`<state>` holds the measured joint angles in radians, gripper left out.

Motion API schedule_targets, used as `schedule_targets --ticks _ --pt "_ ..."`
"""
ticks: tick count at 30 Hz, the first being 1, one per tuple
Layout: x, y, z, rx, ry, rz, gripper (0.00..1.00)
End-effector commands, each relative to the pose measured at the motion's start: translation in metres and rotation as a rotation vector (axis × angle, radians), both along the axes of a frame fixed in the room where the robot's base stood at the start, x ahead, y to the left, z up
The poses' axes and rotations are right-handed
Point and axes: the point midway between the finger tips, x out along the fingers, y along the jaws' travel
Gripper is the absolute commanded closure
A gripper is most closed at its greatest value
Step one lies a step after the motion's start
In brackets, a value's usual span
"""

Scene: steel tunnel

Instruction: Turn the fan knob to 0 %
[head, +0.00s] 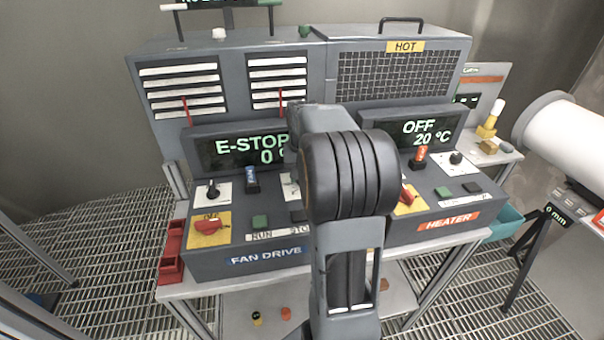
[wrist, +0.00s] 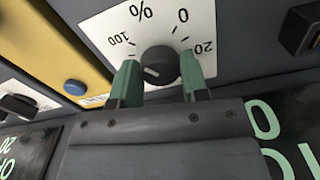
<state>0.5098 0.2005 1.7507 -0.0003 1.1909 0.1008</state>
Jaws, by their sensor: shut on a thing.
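The fan knob (wrist: 160,66) is a round black knob on a white dial plate (wrist: 155,22) marked %, 0, 20 and 100 in the wrist view. A short white mark shows on the knob's lower left part, away from the 0 and the 20. My gripper (wrist: 160,84) has its two green fingers on either side of the knob, shut on it. In the head view my arm hides the gripper and the knob; only a strip of the white plate (head: 288,187) shows. The fan drive display (head: 240,147) reads E-STOP and a 0, partly covered.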

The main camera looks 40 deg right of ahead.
Motion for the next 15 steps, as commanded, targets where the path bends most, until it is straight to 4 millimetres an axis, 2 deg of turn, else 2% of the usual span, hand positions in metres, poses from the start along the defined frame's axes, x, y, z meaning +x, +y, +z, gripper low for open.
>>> schedule_targets --ticks 15 --pt "0.0005 0.0 0.0012 -0.001 -0.002 0.49 0.83"
